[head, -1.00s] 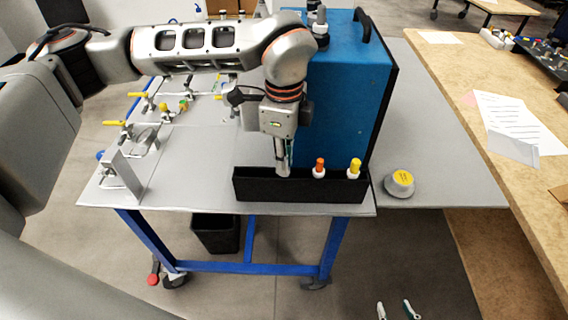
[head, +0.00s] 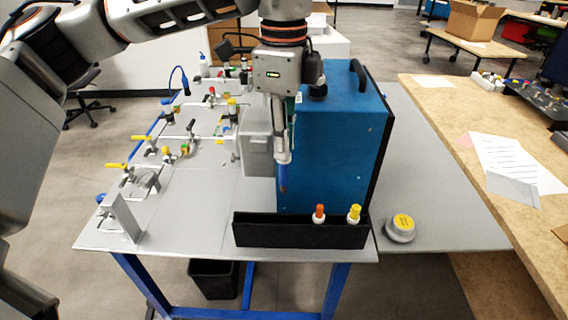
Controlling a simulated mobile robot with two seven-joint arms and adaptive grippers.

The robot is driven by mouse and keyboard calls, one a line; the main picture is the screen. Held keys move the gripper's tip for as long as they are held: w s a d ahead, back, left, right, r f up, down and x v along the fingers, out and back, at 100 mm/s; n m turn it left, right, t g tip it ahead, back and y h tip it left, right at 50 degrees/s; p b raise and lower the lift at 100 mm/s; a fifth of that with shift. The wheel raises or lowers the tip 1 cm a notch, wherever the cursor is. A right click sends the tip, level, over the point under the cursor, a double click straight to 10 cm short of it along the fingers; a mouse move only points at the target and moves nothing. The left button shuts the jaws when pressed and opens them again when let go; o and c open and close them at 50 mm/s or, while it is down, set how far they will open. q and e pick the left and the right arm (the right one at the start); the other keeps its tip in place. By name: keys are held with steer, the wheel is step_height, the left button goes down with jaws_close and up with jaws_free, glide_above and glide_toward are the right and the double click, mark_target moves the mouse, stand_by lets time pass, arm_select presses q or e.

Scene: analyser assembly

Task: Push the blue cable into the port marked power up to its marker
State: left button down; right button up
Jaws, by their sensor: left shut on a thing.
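My left gripper (head: 283,157) points down in front of the near face of the blue analyser box (head: 343,150). It is shut on a slim blue thing (head: 283,178) with a reddish lower end, held above the black tray; I cannot tell exactly what it is. A blue cable (head: 178,72) arches up at the back left of the grey table, with a blue end hanging down, well away from my gripper. No port marked power can be made out. My right gripper is not in view.
The black tray (head: 300,236) at the table's front edge holds an orange-capped bottle (head: 319,213) and a yellow-capped bottle (head: 354,213). A round grey piece with a yellow top (head: 401,227) stands to the right. Valves and fittings (head: 170,147) line the left side.

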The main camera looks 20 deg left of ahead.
arm_select(q)
step_height(320, 180, up, 3)
steer(key=shift+f, duration=0.1)
steer(key=shift+r+p, duration=1.4)
steer(key=shift+r, duration=0.5)
steer(key=shift+r+p, duration=1.1)
steer(key=shift+r, duration=0.55)
